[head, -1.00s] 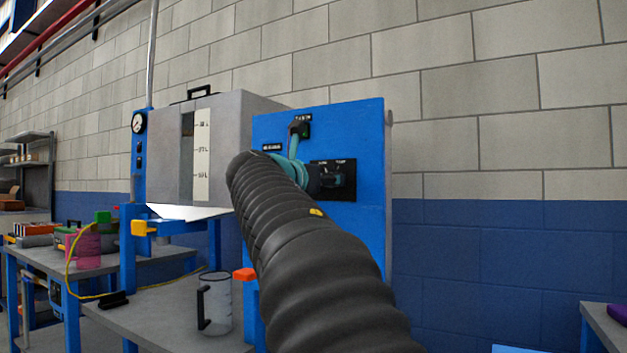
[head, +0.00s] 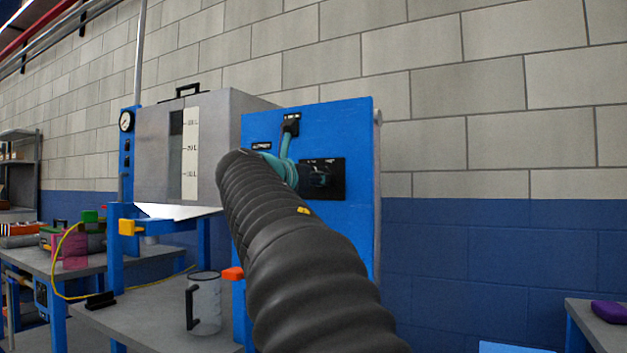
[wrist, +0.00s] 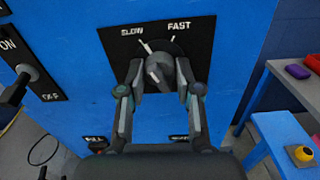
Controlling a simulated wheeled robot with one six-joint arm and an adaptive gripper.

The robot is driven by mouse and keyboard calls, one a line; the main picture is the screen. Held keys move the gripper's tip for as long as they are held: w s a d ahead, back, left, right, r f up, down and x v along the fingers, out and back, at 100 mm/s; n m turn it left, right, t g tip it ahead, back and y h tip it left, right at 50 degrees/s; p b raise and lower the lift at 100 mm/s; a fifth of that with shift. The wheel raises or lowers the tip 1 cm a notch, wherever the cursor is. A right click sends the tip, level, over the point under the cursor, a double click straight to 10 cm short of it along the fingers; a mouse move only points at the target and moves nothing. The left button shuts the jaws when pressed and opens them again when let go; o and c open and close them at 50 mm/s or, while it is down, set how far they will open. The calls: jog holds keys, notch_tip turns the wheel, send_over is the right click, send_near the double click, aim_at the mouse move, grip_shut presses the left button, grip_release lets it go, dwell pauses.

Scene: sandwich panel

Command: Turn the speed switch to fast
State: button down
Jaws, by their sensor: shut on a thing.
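The speed switch (wrist: 159,72) is a dark knob on a black plate (wrist: 201,40) lettered SLOW on the left and FAST on the right. Its ridge leans up and left, toward the SLOW mark. My gripper (wrist: 160,82) is shut on the switch, one finger on each side of the knob, in the wrist view. In the head view the black plate (head: 336,165) is on the blue panel (head: 345,130), and my arm hides much of the switch and my fingers.
Another switch (wrist: 24,82) on a black plate sits left of the speed switch. A grey tank (head: 155,150) stands left of the panel. A clear jug (head: 207,300) stands on the bench below. A side table (head: 600,320) is at right.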

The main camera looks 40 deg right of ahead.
jog(key=m+b, duration=0.1)
jog(key=m, duration=0.4)
jog(key=shift+m, duration=0.3)
jog(key=m+b, duration=0.1)
jog(key=m, duration=0.4)
jog(key=shift+m, duration=0.4)
jog(key=c, duration=0.8)
grip_release()
jog(key=shift+a, duration=0.1)
jog(key=v, duration=1.1)
jog(key=shift+s+a, duration=0.15)
jog(key=shift+a, duration=0.25)
